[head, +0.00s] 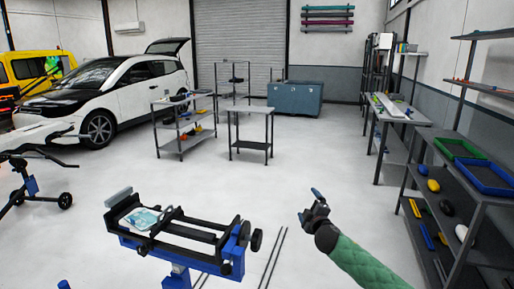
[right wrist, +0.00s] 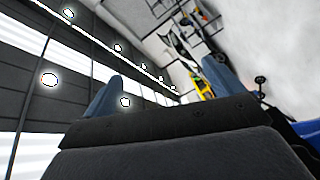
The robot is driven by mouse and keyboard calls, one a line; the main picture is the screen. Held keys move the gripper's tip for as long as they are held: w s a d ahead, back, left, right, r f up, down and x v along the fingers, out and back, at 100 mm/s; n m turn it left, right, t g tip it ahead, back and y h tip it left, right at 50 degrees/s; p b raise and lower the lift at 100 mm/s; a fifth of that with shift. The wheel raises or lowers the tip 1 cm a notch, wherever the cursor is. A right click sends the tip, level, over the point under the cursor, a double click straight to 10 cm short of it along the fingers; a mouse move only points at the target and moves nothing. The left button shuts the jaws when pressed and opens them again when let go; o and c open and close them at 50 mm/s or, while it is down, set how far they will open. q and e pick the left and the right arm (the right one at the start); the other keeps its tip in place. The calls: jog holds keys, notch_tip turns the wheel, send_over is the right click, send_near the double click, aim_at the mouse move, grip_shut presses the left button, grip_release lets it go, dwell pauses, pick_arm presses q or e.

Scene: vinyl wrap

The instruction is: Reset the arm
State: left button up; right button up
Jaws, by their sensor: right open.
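My right arm, in a green sleeve, comes in from the lower right of the head view. My right gripper (head: 313,199) is raised above the floor, right of the blue and black stand, and holds nothing that I can see. In the right wrist view its two blue-grey fingers (right wrist: 150,88) stand apart with nothing between them, and the ceiling lights show behind. My left gripper does not show in the head view.
A blue and black stand (head: 185,235) with a light blue item on it is at front centre. Shelves (head: 462,175) with trays and tools line the right wall. A white car (head: 120,90) is at back left. Small tables (head: 250,110) stand mid-room. The middle floor is clear.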

jog(key=s+f+m+g+h, duration=0.3)
jog(key=s+f+m+g, duration=0.7)
jog(key=s+f, duration=1.55)
jog(key=s+a+f+m+g, duration=0.1)
jog(key=s+f+g, duration=0.1)
jog(key=s+f, duration=0.5)
jog(key=s+a+f+m+g+y, duration=0.1)
jog(key=s+f, duration=0.6)
jog(key=s, duration=0.9)
jog(key=s+a+f+m+g, duration=0.1)
jog(key=s+f+g, duration=0.2)
jog(key=s+f, duration=0.5)
jog(key=s, duration=0.4)
jog(key=shift+s+y, duration=0.3)
